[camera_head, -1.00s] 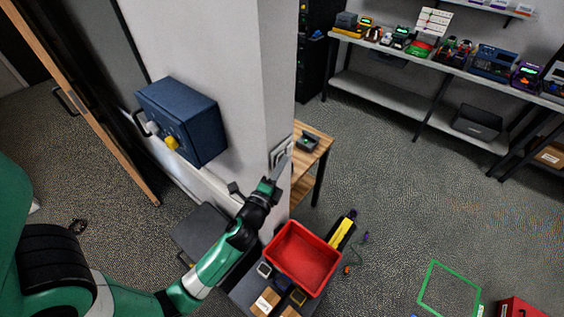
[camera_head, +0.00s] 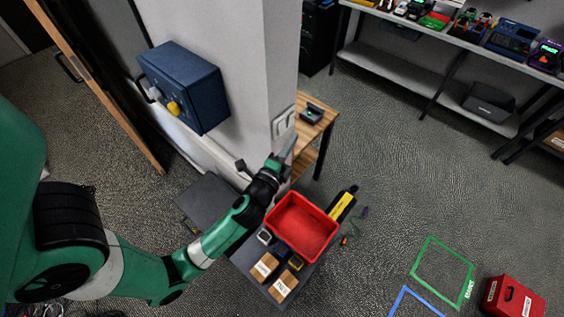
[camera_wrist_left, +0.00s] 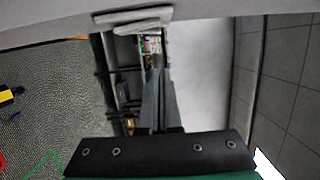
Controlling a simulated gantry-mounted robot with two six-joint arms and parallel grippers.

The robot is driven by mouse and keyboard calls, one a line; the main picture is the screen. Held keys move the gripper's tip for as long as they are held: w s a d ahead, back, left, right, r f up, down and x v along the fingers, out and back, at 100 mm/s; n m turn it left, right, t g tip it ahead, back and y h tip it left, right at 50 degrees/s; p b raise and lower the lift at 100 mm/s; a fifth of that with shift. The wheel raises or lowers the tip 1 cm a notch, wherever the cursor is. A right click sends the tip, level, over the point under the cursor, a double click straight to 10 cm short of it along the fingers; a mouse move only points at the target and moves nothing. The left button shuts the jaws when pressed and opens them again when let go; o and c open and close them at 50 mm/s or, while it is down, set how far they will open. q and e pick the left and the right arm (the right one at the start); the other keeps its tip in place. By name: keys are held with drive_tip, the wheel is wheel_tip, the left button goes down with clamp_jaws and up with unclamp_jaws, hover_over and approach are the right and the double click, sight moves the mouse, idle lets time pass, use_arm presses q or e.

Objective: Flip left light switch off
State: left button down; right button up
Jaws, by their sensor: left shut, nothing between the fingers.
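A pale light switch plate with two side-by-side switches (camera_head: 283,122) is on the narrow face of the white pillar (camera_head: 230,45). Its pale panels also show at the top of the left wrist view (camera_wrist_left: 130,20). Which way each switch is tipped is too small to tell. My left gripper (camera_head: 288,147) is just below the plate, close to the pillar face. Its thin grey fingers are together and empty, and they show in the left wrist view (camera_wrist_left: 158,98). Contact with the plate cannot be made out. My right gripper is not in view.
A blue box with a yellow knob (camera_head: 185,88) juts from the pillar's left face. A wooden table (camera_head: 306,135) stands behind the pillar. A red bin (camera_head: 302,226) and small boxes sit below my left gripper. Open carpet (camera_head: 400,170) lies to the right.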

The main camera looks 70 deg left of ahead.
use_arm(q)
drive_tip(key=b+v, duration=0.1)
drive_tip(key=v, duration=0.7)
drive_tip(key=shift+s, duration=0.4)
drive_tip(key=shift+r, duration=0.15)
